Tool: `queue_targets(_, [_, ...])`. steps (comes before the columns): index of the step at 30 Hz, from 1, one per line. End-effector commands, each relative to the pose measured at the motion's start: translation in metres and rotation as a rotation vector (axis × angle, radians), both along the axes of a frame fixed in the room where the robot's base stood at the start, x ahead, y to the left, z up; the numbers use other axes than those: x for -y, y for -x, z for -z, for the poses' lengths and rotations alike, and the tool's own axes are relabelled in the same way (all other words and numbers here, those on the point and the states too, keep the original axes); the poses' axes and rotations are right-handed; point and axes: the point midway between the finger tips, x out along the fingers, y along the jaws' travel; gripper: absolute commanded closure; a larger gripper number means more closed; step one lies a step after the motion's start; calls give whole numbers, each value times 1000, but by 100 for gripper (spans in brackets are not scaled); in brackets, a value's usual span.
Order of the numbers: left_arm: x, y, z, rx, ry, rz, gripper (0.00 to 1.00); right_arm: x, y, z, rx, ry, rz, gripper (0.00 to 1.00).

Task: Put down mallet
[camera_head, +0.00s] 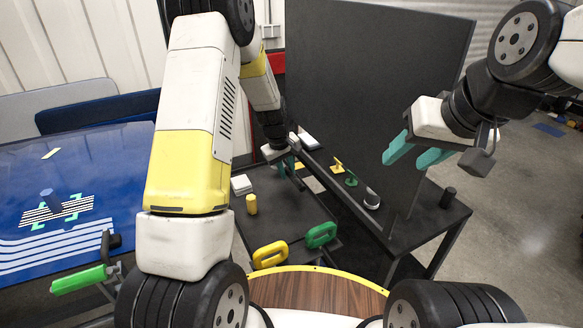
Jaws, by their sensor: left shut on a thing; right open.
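My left gripper (289,167) is at the far end of the low dark table (285,205), beside the tall dark panel. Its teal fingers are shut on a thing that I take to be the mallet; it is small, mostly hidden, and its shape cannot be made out. I cannot tell whether it touches the table. My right gripper (398,150) is open and empty in the air at the right, in front of the tall dark panel (375,75).
A yellow handled tool (270,255) and a green one (321,235) are at the table's near end. A yellow cylinder (251,204) stands on its left side. A blue panel (110,185) lies left.

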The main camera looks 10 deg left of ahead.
Motion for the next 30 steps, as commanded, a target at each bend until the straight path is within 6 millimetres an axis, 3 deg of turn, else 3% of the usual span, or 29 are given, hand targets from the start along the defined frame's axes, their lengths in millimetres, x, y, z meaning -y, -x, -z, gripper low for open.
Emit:
queue_targets(12, [0,0,43,1,0,2,100,0,0,0,0,0,0,52])
queue_targets(21, [0,0,45,2,0,3,100,0,0,0,0,0,0,52])
queue_targets(22, [0,0,46,1,0,3,76,0,0,0,0,0,0,52])
queue_targets(24, [0,0,46,1,0,3,62,0,0,0,0,0,0,52])
queue_targets(25, [0,0,45,1,0,3,58,0,0,0,0,0,0,52])
queue_targets(30, [0,0,45,1,0,3,58,0,0,0,0,0,0,52])
